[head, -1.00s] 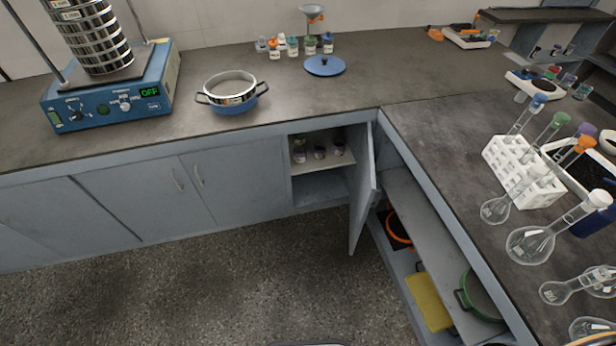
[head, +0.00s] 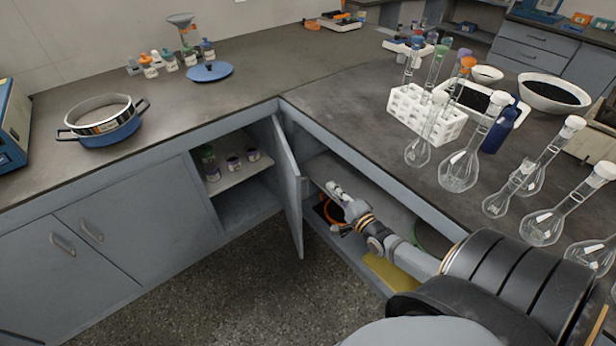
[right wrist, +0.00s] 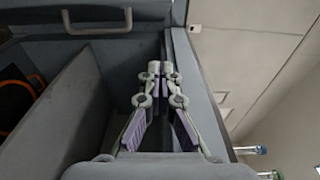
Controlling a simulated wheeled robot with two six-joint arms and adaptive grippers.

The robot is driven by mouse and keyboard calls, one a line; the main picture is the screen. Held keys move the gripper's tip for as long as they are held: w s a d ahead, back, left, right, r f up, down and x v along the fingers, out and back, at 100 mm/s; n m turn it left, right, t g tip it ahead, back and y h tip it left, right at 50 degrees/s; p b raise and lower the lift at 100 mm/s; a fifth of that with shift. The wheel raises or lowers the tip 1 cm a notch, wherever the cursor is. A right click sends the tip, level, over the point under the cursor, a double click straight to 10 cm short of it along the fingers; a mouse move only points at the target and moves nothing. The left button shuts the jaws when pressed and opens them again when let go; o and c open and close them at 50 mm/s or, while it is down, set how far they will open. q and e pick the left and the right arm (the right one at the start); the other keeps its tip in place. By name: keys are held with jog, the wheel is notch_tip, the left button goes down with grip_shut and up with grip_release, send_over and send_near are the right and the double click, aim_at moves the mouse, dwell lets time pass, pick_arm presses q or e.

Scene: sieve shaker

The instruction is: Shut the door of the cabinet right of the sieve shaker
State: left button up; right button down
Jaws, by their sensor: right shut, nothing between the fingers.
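The grey cabinet door (head: 289,190) stands open in the head view, swung out from the cabinet at the counter's inner corner. My right gripper (head: 332,187) is shut and empty, to the right of the door, by the open shelf under the right-hand counter. It appears apart from the door. In the right wrist view its fingertips (right wrist: 160,68) meet, facing a grey panel with a handle (right wrist: 97,22), which looks like the door's outer face. My left gripper is out of view.
Small jars (head: 233,163) stand on the shelf inside the open cabinet. The right counter edge (head: 370,175) runs above my right forearm, with several glass flasks (head: 460,170) on top. An orange ring (head: 331,211) lies in the open shelf unit. Floor is clear before the door.

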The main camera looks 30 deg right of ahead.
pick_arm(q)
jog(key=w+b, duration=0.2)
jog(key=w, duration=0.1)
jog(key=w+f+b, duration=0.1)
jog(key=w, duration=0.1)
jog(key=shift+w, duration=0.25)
pick_arm(e)
jog(key=w+a, duration=0.3)
jog(key=w, duration=0.8)
jog(key=shift+a, duration=0.25)
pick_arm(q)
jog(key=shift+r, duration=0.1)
pick_arm(e)
jog(key=shift+a, duration=0.1)
